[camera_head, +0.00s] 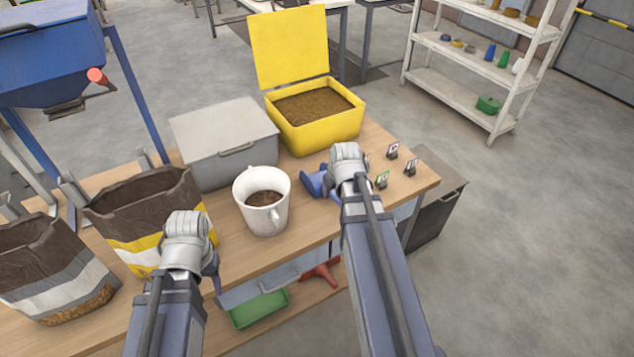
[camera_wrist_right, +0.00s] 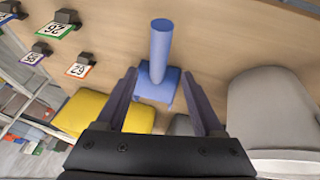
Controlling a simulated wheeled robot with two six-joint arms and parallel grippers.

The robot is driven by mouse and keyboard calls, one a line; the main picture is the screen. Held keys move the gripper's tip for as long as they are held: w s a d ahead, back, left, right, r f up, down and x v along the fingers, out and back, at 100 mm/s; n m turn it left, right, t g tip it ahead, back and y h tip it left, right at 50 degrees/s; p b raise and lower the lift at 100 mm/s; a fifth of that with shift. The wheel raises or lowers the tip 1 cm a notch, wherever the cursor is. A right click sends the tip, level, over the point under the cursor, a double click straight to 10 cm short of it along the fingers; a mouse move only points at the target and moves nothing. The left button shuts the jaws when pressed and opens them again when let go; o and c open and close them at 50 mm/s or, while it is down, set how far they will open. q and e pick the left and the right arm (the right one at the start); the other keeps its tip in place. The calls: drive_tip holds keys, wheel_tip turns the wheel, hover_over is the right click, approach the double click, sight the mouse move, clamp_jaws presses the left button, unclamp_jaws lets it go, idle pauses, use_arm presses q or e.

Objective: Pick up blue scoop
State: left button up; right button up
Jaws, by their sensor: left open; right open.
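The blue scoop (camera_head: 314,184) lies on the wooden table, to the right of the white mug. In the right wrist view the scoop (camera_wrist_right: 157,84) shows a square bowl and a round handle pointing up the picture. My right gripper (camera_head: 345,165) is above and beside the scoop, hiding part of it. In the right wrist view its fingers (camera_wrist_right: 160,74) are open, with the scoop's bowl appearing between the tips; I cannot tell whether they touch it. My left gripper (camera_head: 195,245) is over the front table edge by the striped bag, with its fingers mostly hidden and nothing seen in it.
A white mug (camera_head: 263,216) with brown contents, a grey lidded box (camera_head: 225,148) and an open yellow bin (camera_head: 315,132) of pellets stand near the scoop. Small numbered tags (camera_head: 411,167) stand at right. Two bags (camera_head: 150,215) stand at left. A green tray (camera_head: 260,308) is below.

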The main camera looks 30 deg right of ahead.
sight(334, 192)
drive_tip(key=shift+b+x, duration=0.8)
drive_tip(key=shift+x, duration=0.05)
drive_tip(key=b+x, duration=0.5)
drive_tip(key=x, duration=0.1)
drive_tip(key=shift+w, duration=0.2)
drive_tip(key=shift+r, duration=0.1)
clamp_jaws()
